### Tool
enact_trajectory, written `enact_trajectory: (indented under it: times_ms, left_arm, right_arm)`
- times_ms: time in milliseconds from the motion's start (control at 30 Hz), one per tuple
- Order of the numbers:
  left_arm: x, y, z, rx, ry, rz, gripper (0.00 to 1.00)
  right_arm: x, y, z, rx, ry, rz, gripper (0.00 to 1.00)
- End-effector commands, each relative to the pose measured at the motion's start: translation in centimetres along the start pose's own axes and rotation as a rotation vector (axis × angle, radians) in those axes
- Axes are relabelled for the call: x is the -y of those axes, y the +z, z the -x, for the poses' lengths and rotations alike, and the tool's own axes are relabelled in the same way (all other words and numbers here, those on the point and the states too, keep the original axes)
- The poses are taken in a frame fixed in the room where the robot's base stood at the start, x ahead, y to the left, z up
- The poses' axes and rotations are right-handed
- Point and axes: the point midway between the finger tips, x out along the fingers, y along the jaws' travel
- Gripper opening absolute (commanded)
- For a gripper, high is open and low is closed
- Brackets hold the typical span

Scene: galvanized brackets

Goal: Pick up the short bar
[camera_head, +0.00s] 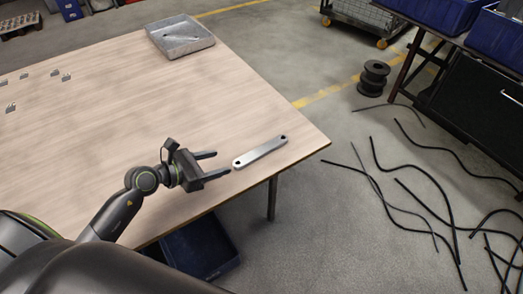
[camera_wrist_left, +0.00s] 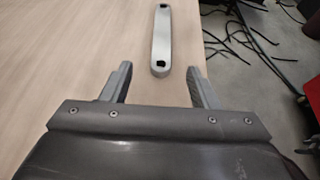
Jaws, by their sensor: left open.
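The short bar (camera_head: 260,152) is a flat silver-grey metal bar with a hole at each end. It lies on the wooden table (camera_head: 110,105) near the right corner. In the left wrist view the bar (camera_wrist_left: 161,40) points away from me, its near end just beyond and between the fingertips. My left gripper (camera_head: 216,163) is open and empty, just left of the bar's near end, with its fingers pointing toward it. The fingers also show in the left wrist view (camera_wrist_left: 160,75), one on each side, apart from the bar. My right gripper is not in view.
A grey metal tray (camera_head: 181,48) stands at the table's far corner. Several small brackets (camera_head: 54,73) lie at the left. A blue bin (camera_head: 200,247) is below the table's front edge. Black cables (camera_head: 410,185) and a spool (camera_head: 373,78) are on the floor. The table around the bar is clear.

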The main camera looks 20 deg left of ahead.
Motion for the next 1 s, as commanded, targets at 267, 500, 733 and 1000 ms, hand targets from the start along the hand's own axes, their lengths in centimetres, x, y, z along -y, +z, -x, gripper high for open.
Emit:
enact_trajectory:
  times_ms: [267,500,733,1000]
  left_arm:
    - [0.0,0.1,-4.5,0.003,0.0,0.003,0.55]
    - [0.1,-0.1,-6.1,0.002,-0.001,0.003,0.55]
    - [0.3,-0.4,-9.4,0.003,-0.001,0.003,0.55]
    - [0.3,-0.5,-10.6,0.0,0.0,0.001,0.55]
  right_arm:
    - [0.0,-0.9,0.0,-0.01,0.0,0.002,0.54]
    - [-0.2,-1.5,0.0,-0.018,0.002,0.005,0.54]
    - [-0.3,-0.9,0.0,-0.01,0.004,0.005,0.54]
    - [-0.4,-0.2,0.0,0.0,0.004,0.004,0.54]
